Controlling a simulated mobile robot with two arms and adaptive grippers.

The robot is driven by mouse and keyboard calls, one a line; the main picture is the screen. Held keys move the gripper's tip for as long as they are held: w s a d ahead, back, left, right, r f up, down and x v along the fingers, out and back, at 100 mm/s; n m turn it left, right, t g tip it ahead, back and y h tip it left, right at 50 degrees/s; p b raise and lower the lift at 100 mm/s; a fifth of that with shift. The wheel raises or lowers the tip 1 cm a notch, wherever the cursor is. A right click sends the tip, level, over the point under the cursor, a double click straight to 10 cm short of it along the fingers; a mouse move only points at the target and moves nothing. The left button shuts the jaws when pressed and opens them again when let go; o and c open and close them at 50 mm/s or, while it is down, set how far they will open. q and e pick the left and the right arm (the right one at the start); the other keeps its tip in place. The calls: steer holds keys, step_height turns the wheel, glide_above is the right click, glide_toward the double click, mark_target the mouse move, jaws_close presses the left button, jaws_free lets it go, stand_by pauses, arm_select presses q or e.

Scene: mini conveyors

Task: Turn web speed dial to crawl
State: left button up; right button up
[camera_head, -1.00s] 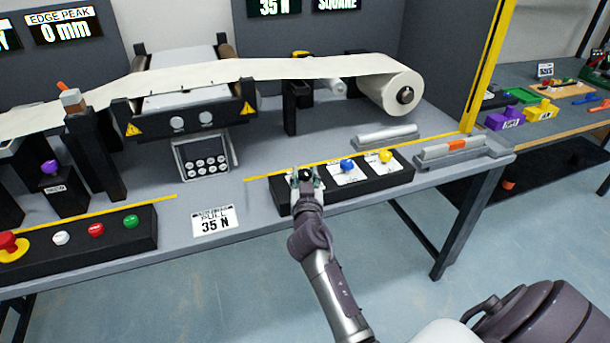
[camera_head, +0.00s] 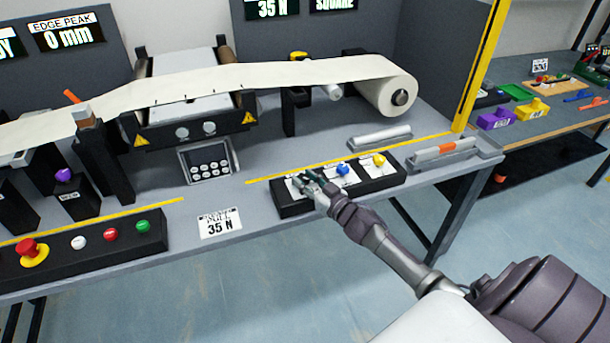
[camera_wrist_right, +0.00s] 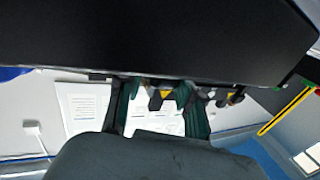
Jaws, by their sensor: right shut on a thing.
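A black control box (camera_head: 285,210) on the bench's front edge carries a row of dials on white labels. A blue dial (camera_head: 342,169) and a yellow dial (camera_head: 379,160) show at its middle and right. My right gripper (camera_head: 304,181) is at the box's left label (camera_head: 291,187), shut on the dial there, which its fingers mostly hide. The label print is too small to read. In the right wrist view, the gripper's green fingers (camera_wrist_right: 158,105) stand in front of a white label, and a dark shape covers the top. My left gripper is not in view.
To the left stand a 35 N card (camera_head: 220,223) and a button box (camera_head: 100,258) with a red emergency knob (camera_head: 30,248). Behind are a small keypad (camera_head: 208,163) and the white web roll (camera_head: 388,92). A bar with an orange patch (camera_head: 445,150) lies to the right.

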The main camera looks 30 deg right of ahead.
steer(key=shift+d+n+y, duration=0.15)
steer(key=shift+n+y, duration=0.45)
steer(key=shift+y, duration=0.4)
steer(key=shift+r, duration=0.1)
steer(key=o, duration=1.2)
steer(key=shift+c, duration=0.2)
steer(key=shift+s, duration=0.5)
steer(key=v, duration=1.1)
steer(key=shift+d, duration=0.2)
steer(key=shift+w+r, duration=0.1)
